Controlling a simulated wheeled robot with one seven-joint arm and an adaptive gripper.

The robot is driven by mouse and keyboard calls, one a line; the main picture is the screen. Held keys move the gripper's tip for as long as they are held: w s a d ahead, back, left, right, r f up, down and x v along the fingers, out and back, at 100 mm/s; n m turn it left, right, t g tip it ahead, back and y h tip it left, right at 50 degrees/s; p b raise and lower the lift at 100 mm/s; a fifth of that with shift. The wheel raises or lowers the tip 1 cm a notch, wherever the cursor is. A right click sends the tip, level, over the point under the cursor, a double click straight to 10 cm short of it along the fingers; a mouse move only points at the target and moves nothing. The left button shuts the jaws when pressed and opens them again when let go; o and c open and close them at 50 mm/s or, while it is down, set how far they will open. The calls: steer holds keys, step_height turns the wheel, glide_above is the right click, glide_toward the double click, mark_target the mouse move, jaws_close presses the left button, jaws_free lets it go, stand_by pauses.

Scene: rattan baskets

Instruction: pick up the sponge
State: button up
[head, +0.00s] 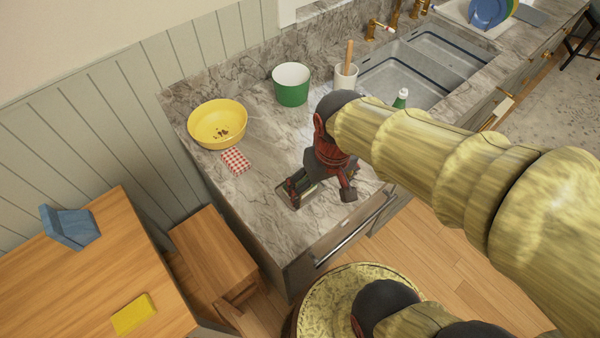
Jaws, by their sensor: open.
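A flat yellow block (133,314) that looks like a sponge lies on the wooden table at the lower left. My gripper (320,193) is above the marble counter near its front edge, far to the right of the yellow block. Its fingers are spread apart. A small flat greyish thing (308,196) shows by the left finger and is partly hidden by it. I cannot tell what it is, or whether the finger touches it. I see nothing held between the fingers.
A yellow bowl (217,123) with small bits inside, a red checked cloth (235,161), a green-and-white pot (291,85) and a white utensil holder (345,77) stand along the counter (245,198). A blue object (69,227) is on the wooden table (75,285). The sink (400,75) is at upper right.

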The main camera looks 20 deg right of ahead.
steer(key=shift+o, duration=0.2)
steer(key=w+g+p, duration=0.1)
steer(key=w+p, duration=0.1)
steer(key=p, duration=0.3)
steer(key=w+f+g+p, duration=0.1)
steer(key=w+g+p, duration=0.1)
steer(key=p, duration=0.4)
steer(key=shift+w+n, duration=0.1)
steer(key=shift+n, duration=0.3)
steer(key=n+t+p, duration=0.1)
steer(key=n+p, duration=0.2)
steer(key=p, duration=0.2)
glide_above(300, 183)
step_height(300, 183, down, 9)
steer(key=shift+r, duration=0.15)
steer(key=shift+f+p, duration=0.3)
steer(key=shift+f, duration=3.4)
steer(key=shift+c, duration=1.1)
steer(key=c, duration=0.6)
steer(key=shift+r, duration=0.1)
